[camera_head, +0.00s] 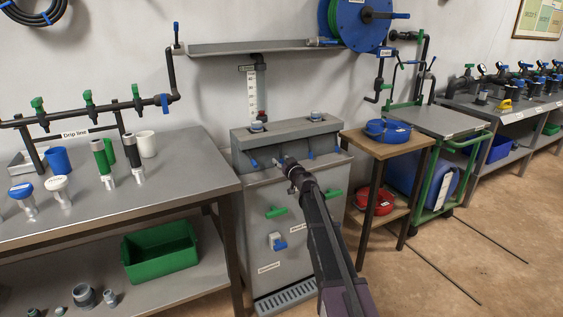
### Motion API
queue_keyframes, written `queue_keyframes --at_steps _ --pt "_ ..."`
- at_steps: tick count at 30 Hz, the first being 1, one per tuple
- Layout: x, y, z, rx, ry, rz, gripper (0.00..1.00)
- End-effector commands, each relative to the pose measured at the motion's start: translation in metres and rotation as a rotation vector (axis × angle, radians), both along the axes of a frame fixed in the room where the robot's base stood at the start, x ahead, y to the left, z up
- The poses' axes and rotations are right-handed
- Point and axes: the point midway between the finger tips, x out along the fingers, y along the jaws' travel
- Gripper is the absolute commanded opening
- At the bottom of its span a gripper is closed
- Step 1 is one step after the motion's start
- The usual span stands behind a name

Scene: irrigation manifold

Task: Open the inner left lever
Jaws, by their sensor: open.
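The grey manifold cabinet (262,200) stands against the wall, with a row of small blue-tipped levers along the front of its upper ledge. The outer left lever (254,164) hangs at the left end. Two more levers show on the right, the inner right lever (311,154) and the outer right lever (337,148). The inner left lever is at or just behind my gripper and is mostly hidden. My gripper (283,163) is open, its small fingertips close in front of the ledge. Whether they touch the lever cannot be told.
A steel bench (200,180) with fittings stands close on the left. A wooden stand (410,148) with blue and red coils is on the right.

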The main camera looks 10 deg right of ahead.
Motion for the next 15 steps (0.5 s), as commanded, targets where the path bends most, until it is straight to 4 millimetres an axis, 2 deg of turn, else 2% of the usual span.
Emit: queue_keyframes --at_steps 3,9,15 --pt "-0.0002 0.0000 0.0000 0.000 0.000 0.000 0.60" --pt "-0.0002 0.0000 0.0000 0.000 0.000 0.000 0.01" --pt "0.0000 0.0000 0.0001 0.000 0.000 0.000 0.00"
